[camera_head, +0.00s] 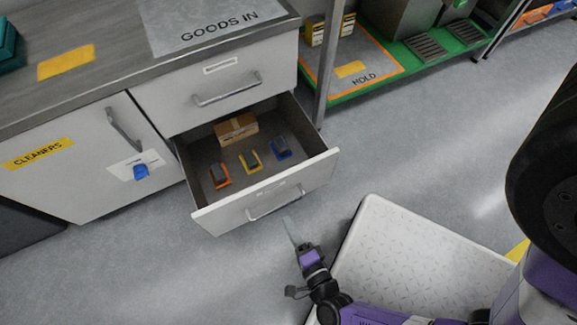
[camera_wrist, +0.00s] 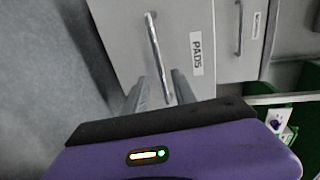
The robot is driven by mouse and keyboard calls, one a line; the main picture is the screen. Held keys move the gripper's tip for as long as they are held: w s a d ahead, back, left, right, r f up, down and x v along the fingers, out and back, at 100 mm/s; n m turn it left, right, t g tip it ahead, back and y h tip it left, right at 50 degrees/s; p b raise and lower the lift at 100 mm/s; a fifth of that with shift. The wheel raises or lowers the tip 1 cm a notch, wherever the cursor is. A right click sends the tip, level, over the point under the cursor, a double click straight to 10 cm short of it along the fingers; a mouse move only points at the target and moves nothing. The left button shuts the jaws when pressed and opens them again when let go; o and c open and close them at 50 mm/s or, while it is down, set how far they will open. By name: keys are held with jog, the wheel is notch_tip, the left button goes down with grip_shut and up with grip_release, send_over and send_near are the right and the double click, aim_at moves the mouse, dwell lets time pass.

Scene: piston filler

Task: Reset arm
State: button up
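My gripper (camera_head: 289,222) is low in front of the open lower drawer (camera_head: 205,219), close to the drawer's bar handle (camera_head: 275,206). In the wrist view, the two grey fingers of my gripper (camera_wrist: 160,86) stand apart with a gap between them. Nothing is seen held. A bar handle (camera_wrist: 153,45) on a front with a PADS label (camera_wrist: 196,54) shows beyond the gap, its near end appearing between the fingers. I cannot tell whether the fingers touch it.
The drawer holds a cardboard box (camera_head: 236,128) and orange (camera_head: 219,176), yellow (camera_head: 250,162) and blue (camera_head: 280,148) items. A closed drawer (camera_head: 215,85) is above. The CLEANERS cabinet (camera_head: 75,165) is left, a green shelf (camera_head: 420,55) back right. Floor (camera_head: 440,130) right of the drawer is clear.

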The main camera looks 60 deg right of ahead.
dwell(0.5)
jog(key=w+a+r+n+t+y, duration=0.1)
jog(key=w+a+r+n+y, duration=0.1)
jog(key=r+n, duration=0.4)
jog(key=w+a+r+n+t+y, duration=0.1)
jog(key=w+r+n+t+y, duration=0.1)
jog(key=r+n, duration=0.35)
jog(key=s+d+r+n+y, duration=0.1)
jog(key=s+r+n+y, duration=0.1)
jog(key=s+r+n, duration=0.4)
jog(key=s+r+n+g+y, duration=0.1)
jog(key=r+n, duration=0.2)
jog(key=r, duration=0.4)
jog(key=s+d+r+n+y, duration=0.1)
jog(key=s+r+n+y, duration=0.1)
jog(key=s+r+n, duration=0.4)
notch_tip(320, 180, up, 34)
jog(key=w+m+p, duration=0.1)
jog(key=w+p, duration=0.1)
jog(key=p, duration=3.1)
jog(key=shift+r+m+p, duration=0.25)
jog(key=shift+m+p, duration=0.1)
jog(key=shift+p, duration=0.05)
